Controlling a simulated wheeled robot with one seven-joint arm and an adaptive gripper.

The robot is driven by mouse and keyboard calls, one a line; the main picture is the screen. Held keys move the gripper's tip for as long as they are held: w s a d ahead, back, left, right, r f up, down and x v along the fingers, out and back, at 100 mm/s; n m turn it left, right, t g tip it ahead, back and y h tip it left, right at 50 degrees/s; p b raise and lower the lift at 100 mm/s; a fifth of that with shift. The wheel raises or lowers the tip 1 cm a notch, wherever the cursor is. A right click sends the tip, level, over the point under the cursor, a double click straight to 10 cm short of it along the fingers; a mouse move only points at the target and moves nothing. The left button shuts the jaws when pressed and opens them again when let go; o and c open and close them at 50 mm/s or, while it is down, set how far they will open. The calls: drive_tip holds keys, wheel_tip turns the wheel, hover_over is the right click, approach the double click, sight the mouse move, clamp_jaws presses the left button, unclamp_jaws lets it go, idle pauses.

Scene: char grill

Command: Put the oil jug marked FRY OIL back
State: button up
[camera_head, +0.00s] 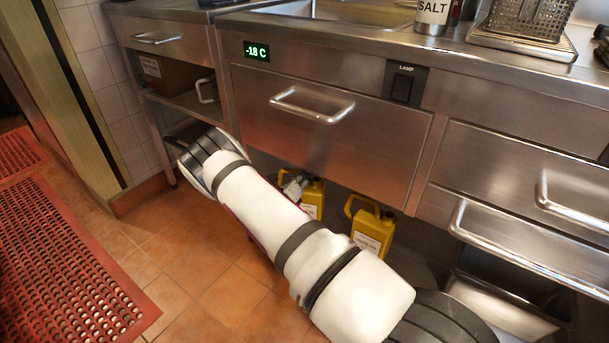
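Two yellow jugs stand low under the counter, below the wide steel drawer front. The left yellow jug (313,196) is partly hidden behind my white arm. A small grey-white shape shows at its upper left; I cannot tell whether it is part of my gripper. The right yellow jug (371,229) has its handle to the left and a pale label low on its front, and my arm covers its lower edge. The label print is too small to read surely, so I cannot tell which jug is marked FRY OIL. My gripper's fingers cannot be made out.
The steel counter carries a SALT shaker (432,14) and a wire basket (530,15). The wide drawer (330,130) below is shut, and its handle sticks out. More drawers (520,190) are at the right. An open shelf (190,104) is at the left. Tiled floor (185,255) is clear beside a red mat (75,265).

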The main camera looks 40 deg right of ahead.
drive_tip(key=shift+o, duration=1)
drive_tip(key=shift+r, duration=0.15)
drive_tip(key=p+v, duration=0.5)
drive_tip(key=v, duration=0.7)
